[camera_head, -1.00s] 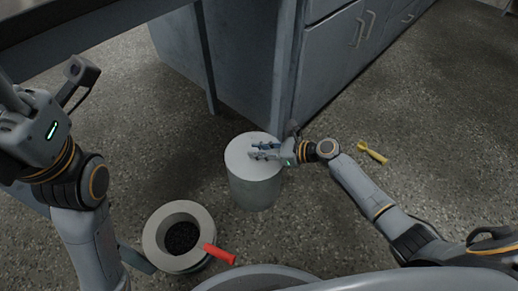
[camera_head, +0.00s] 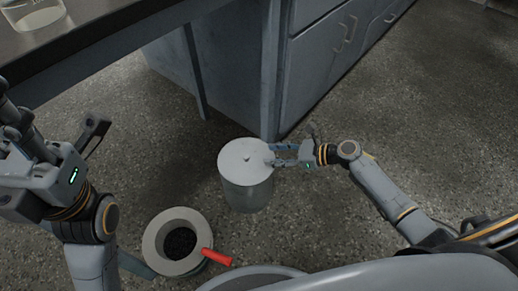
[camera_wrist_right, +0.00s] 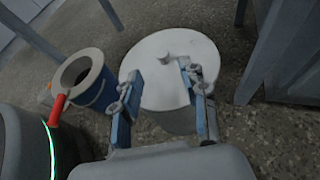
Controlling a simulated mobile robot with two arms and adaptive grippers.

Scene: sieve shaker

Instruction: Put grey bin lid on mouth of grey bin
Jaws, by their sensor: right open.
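The grey bin (camera_head: 247,192) stands upright on the floor in front of the cabinet. The grey bin lid (camera_head: 240,157), a pale disc with a small knob at its centre, lies on the bin's mouth. The lid also shows in the right wrist view (camera_wrist_right: 172,75), with its knob beyond the fingertips. My right gripper (camera_head: 271,154) is open at the lid's right edge, its fingers apart with nothing between them but the view of the lid (camera_wrist_right: 160,82). My left arm is at the left; its fingers are not clear in the head view.
A second round container (camera_head: 158,230) with a thick pale rim and dark contents stands at the lower left, a red-handled tool (camera_head: 217,257) at its rim. The cabinet (camera_head: 245,75) is behind the bin. A glass vessel (camera_head: 35,14) sits on the table (camera_head: 85,32). Floor at right is clear.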

